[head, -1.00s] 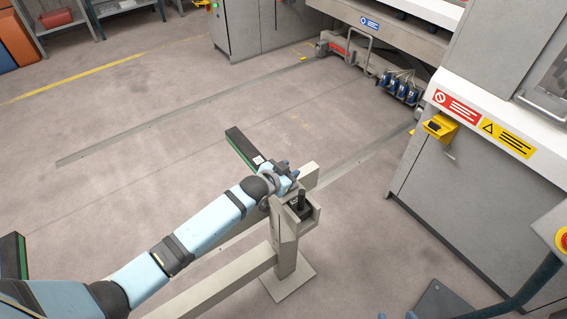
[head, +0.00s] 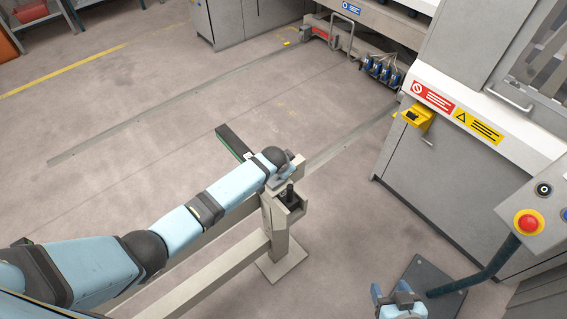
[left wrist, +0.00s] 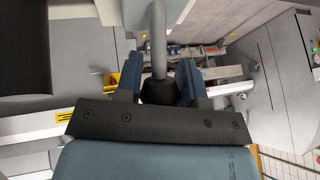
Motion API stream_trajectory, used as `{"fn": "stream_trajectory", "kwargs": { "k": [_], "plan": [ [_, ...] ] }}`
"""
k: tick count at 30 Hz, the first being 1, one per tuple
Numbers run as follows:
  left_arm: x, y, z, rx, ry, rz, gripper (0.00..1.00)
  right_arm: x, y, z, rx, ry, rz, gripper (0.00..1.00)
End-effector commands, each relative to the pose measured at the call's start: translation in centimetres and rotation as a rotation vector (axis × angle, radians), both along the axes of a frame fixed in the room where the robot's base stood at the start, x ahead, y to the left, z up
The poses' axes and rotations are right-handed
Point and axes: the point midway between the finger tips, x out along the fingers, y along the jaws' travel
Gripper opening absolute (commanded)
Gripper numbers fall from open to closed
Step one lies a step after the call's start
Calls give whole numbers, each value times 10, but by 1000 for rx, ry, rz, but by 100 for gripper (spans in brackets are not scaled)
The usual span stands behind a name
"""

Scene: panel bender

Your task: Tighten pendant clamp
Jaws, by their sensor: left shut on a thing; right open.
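The pendant (head: 543,208), a grey box with a red stop button on yellow, is at the right in the head view, on a dark teal tube (head: 474,279). My right gripper (head: 396,294) is open and empty at the bottom, left of the tube. My left gripper (head: 284,178) is at the beige post, beside an upright black handle (head: 290,194) in a bracket. In the left wrist view my left fingers (left wrist: 160,84) are shut on a black tapered piece (left wrist: 158,91) with a grey rod (left wrist: 157,40). I cannot tell whether this piece is the clamp.
A beige post and rail (head: 218,271) stand in front of me. The grey machine cabinet (head: 426,185), with a yellow holder (head: 413,117), is at the right.

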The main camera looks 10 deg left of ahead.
Motion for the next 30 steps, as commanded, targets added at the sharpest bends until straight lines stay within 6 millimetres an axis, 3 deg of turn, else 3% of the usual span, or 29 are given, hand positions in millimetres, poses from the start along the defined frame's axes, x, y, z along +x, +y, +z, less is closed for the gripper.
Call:
{"fn": "stream_trajectory", "kwargs": {
  "k": [12, 13, 16, 25, 30],
  "plan": [
    [-1, 0, -2, 7, 9, 0, 0, -1, 0, 0, 0, 3, -1, 61],
    [-1, 0, -2, 7, 9, 0, 38, -1, 0, 0, 0, 3, -1, 61],
    [0, 0, -2, 6, 8, 0, 60, -1, 0, 0, 1, 2, 0, 61],
    [0, 0, 0, 5, 7, 0, 60, -1, 1, 2, 1, 0, 0, 61],
    [-7, 1, 12, 5, 5, -1, 60, -1, 1, 3, 2, 1, 0, 61]
  ]
}}
